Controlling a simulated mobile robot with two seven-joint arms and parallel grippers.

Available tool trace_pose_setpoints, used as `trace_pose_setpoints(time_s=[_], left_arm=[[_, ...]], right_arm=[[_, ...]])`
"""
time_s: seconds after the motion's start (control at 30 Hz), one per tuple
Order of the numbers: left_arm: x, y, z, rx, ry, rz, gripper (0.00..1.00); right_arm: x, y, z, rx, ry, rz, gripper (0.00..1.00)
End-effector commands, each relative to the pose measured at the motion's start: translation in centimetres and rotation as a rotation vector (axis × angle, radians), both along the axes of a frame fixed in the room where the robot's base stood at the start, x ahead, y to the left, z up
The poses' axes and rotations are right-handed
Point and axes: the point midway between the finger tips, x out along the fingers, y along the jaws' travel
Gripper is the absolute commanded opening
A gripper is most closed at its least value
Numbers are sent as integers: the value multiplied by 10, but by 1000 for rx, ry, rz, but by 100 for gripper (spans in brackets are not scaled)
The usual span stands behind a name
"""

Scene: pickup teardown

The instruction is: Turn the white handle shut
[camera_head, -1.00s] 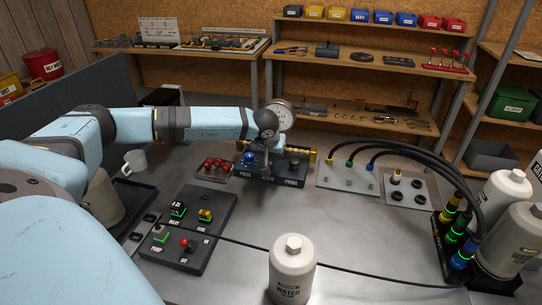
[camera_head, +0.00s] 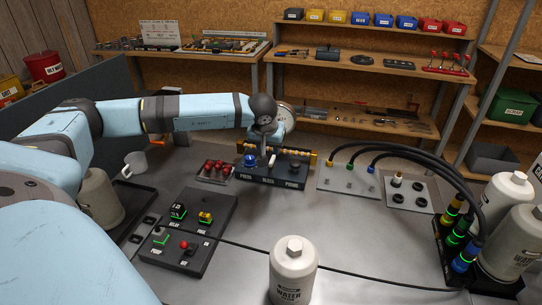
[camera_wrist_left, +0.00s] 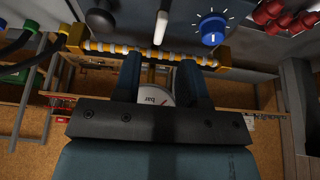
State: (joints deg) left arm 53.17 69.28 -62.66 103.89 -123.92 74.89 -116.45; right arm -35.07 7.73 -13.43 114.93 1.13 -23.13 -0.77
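The white handle (camera_wrist_left: 160,28) stands out from the dark valve block (camera_head: 270,180), between a blue knob (camera_wrist_left: 211,28) and a black knob (camera_wrist_left: 101,22). In the head view the small white handle (camera_head: 271,160) shows near the middle of the block, partly behind my gripper. My left gripper (camera_wrist_left: 160,72) has its two dark fingers apart with a clear gap. The handle lies beyond the fingertips, roughly in line with the gap and apparently apart from them. A round gauge (camera_wrist_left: 157,96) shows through the gap. My right gripper is not in view.
A yellow-ended pipe (camera_wrist_left: 120,48) runs along the block close to my fingertips. Red knobs (camera_head: 216,170) stand left of the block, and a plate with black hoses (camera_head: 348,180) lies right. A white water canister (camera_head: 292,270) stands in front.

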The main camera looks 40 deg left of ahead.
Motion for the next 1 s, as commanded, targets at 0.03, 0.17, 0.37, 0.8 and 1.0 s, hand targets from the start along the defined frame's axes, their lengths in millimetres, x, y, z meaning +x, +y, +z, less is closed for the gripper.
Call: trace_pose_setpoints(time_s=[0.03,0.17,0.37,0.8,1.0], left_arm=[[-4,-2,11,0,-2,-2,38],[-13,-8,37,0,-2,-3,38],[-23,-12,61,0,0,-1,38],[-25,-14,68,-1,1,-1,38],[-25,-14,67,-1,1,-1,38]], right_arm=[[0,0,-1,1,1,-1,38],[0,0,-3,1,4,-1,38],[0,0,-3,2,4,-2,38],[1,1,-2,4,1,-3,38],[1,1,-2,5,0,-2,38]])
